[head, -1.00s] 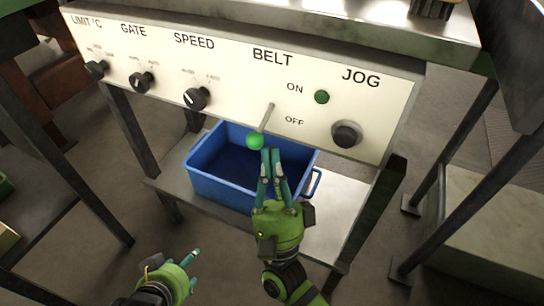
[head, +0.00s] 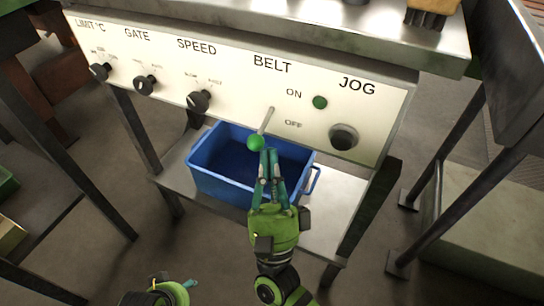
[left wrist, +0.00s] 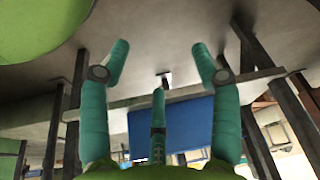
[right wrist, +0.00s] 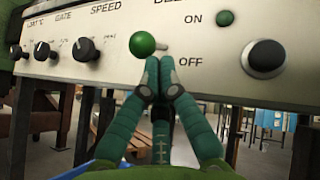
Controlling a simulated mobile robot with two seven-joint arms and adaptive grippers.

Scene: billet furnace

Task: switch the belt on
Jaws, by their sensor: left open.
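The belt lever (head: 267,120) stands out from the white panel under the word BELT, with a green ball knob (head: 256,143) at its end. It slants downward, with the knob lower than the OFF label (head: 293,125). My right gripper (head: 268,153) is shut and empty, its fingertips just right of and slightly below the knob. In the right wrist view the knob (right wrist: 142,43) is at the upper left of the closed fingertips (right wrist: 160,62); whether they touch is unclear. My left gripper (head: 184,286) is low at the bottom edge; its open fingers (left wrist: 158,55) show in the left wrist view.
A green round light or button (head: 320,102) is beside ON, and a black JOG knob (head: 343,137) is at the right. SPEED (head: 199,101), GATE (head: 145,84) and LIMIT (head: 99,72) knobs are at the left. A blue bin (head: 222,185) sits on the shelf below.

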